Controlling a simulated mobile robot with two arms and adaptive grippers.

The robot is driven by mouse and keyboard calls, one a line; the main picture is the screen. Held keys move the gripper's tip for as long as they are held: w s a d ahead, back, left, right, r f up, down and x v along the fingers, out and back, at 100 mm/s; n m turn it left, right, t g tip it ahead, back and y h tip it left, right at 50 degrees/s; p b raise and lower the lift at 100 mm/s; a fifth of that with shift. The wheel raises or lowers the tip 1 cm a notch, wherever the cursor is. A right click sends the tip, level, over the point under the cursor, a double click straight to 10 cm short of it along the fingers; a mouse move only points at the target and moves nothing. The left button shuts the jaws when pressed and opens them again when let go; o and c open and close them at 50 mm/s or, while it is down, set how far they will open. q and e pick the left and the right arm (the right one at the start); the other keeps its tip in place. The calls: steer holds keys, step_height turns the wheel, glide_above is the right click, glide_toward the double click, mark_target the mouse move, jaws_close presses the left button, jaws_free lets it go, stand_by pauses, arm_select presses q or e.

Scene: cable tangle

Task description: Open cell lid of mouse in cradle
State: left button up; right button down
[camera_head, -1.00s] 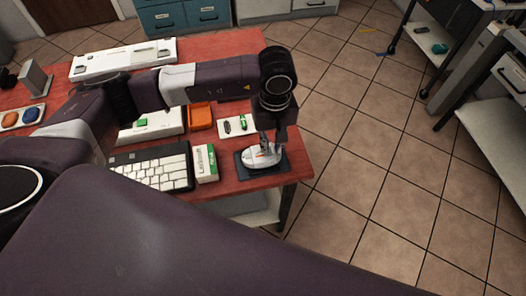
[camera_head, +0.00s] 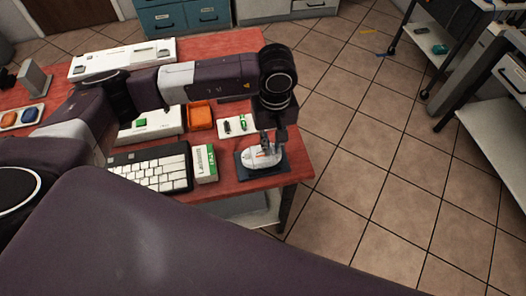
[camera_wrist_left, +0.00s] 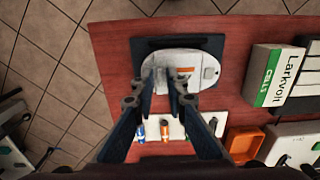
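The white mouse (camera_head: 262,158) with an orange mark sits in a dark cradle (camera_head: 244,170) near the table's right edge. In the left wrist view the mouse (camera_wrist_left: 207,70) lies on the cradle (camera_wrist_left: 142,46), at the top of the picture. My left gripper (camera_head: 268,142) points down at the mouse from above. In the wrist view its two fingers (camera_wrist_left: 161,82) stand apart with a narrow gap, over the left part of the mouse. I see nothing clearly held between them. The fingertips hide part of the mouse, so contact is unclear. My right gripper is out of view.
A white pad (camera_head: 229,133) with small coloured cells lies behind the cradle. A Larkvolt cells box (camera_head: 206,163), a keyboard (camera_head: 150,172) and an orange tray (camera_head: 200,117) stand to the left. The red table's edge is close on the right.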

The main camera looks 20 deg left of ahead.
arm_select(q)
jaws_close()
steer(key=shift+a+b, duration=0.1)
steer(key=shift+b, duration=0.4)
steer(key=shift+s+a+r+t+h+b, duration=0.2)
steer(key=shift+t+h+b, duration=0.2)
steer(key=shift+h+b, duration=0.4)
steer(key=shift+r, duration=0.25)
steer(key=shift+b, duration=0.3)
